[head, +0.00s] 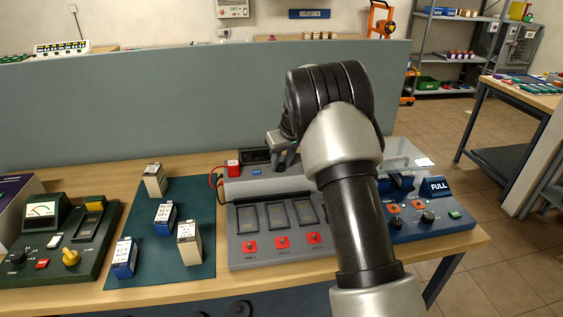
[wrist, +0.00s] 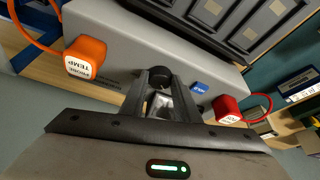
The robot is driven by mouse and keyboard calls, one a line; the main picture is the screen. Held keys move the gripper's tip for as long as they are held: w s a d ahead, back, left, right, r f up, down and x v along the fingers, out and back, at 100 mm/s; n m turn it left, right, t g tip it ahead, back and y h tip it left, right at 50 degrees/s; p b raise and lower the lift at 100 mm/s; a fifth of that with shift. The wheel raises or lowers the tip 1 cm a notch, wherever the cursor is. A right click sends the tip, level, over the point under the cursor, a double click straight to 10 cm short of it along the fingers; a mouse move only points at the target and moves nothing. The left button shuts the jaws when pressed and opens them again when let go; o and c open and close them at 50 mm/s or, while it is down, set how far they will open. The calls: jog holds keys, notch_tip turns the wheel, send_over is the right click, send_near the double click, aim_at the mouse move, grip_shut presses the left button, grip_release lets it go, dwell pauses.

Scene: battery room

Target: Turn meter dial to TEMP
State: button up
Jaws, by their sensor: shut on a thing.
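The meter is part of the grey bench unit (head: 245,187), with a dark display (head: 254,156) at its back. Its round black dial (wrist: 160,73) shows between my fingertips in the wrist view. My gripper (wrist: 159,86) is shut on the dial, from above the unit's back part. In the head view my gripper (head: 284,150) and arm hide the dial. An orange plug (wrist: 85,57) marked TEMP PROBE sits left of the dial in the wrist view. A blue button (wrist: 199,88) lies to its right. The dial's pointer and position marks are hidden.
A red plug (wrist: 228,108) with a red lead stands close to my fingers. A green mat (head: 200,260) with several battery packs lies left of the unit. A green tester (head: 50,245) and a blue tester (head: 430,215) flank it. A grey partition (head: 150,105) stands behind.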

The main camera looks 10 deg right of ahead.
jog(key=m+h+p, duration=0.1)
jog(key=m, duration=0.3)
jog(key=m+h+p, duration=0.1)
jog(key=m, duration=0.1)
jog(key=shift+a+r+m+h+p, duration=0.1)
jog(key=shift+a+m+h+p, duration=0.2)
jog(key=shift+a, duration=0.1)
jog(key=m, duration=0.2)
jog(key=m+h+p, duration=0.1)
jog(key=m, duration=0.1)
jog(key=m+g+h, duration=0.1)
jog(key=m, duration=0.1)
jog(key=shift+w+a, duration=0.2)
jog(key=shift+w, duration=0.05)
jog(key=m, duration=0.2)
jog(key=m+g+h+p, duration=0.1)
jog(key=m, duration=0.2)
jog(key=shift+w+g+p, duration=0.15)
jog(key=shift+g+p, duration=0.15)
jog(key=shift+w+a+m+g+p, duration=0.1)
jog(key=shift+m+g+p, duration=0.55)
jog(key=shift+m, duration=1.15)
jog(key=o, duration=1)
jog(key=shift+o, duration=0.2)
